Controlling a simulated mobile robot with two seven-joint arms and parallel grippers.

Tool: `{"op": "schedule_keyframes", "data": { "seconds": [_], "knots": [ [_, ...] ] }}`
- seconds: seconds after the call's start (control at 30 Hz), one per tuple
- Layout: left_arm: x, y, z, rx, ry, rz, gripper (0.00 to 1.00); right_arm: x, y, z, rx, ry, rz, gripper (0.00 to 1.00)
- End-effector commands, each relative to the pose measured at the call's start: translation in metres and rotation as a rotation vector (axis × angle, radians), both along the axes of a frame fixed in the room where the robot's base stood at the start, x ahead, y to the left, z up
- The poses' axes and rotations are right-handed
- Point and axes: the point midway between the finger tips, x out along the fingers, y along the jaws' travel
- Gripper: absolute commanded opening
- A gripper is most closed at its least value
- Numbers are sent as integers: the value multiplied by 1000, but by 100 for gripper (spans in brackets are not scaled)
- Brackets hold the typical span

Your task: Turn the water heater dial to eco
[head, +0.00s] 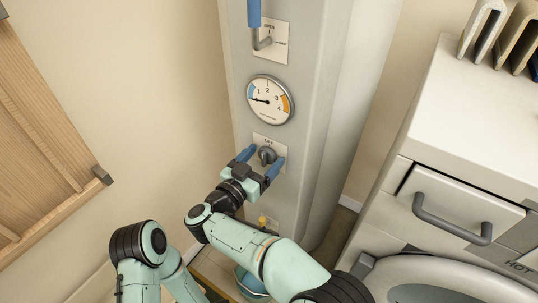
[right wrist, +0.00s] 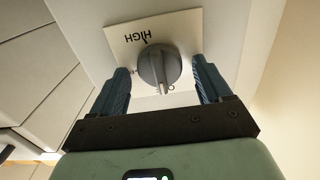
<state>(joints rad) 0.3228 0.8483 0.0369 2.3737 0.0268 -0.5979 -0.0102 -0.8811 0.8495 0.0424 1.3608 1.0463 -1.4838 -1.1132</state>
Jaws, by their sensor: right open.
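The dial (head: 267,155) is a dark grey round knob on a pale plate, low on the front of the tall light-grey heater casing (head: 311,110). In the right wrist view the dial (right wrist: 158,66) shows close up, with HIGH printed upside down above it and a light mark on its lower edge. The other labels are too small or covered to read surely. My right gripper (head: 260,162) is open, its blue fingers on either side of the dial; the wrist view shows gaps between fingers and knob. My left gripper is out of view.
Above the dial are a round gauge (head: 270,99) and a blue-handled lever (head: 262,38) on its own plate. A white cabinet (head: 460,190) with a grey drawer handle stands at the right. A wooden panel (head: 40,140) is at the left. A teal bowl (head: 252,284) is below.

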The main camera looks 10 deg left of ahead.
Motion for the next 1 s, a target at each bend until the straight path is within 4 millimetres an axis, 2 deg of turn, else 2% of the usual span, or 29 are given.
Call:
{"op": "schedule_keyframes", "data": {
  "seconds": [0.33,0.37,0.5,0.53,0.77,1.0],
  "knots": [
    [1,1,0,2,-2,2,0,-1,1,0,1,0,1,78],
    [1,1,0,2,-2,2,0,-1,1,0,1,0,1,74],
    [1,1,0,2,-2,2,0,-1,1,0,0,0,1,29],
    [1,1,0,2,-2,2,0,-1,1,0,0,0,1,24],
    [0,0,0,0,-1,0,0,-1,1,0,10,-4,1,25],
    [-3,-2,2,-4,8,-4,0,-1,0,0,93,-34,1,25]
  ]
}}
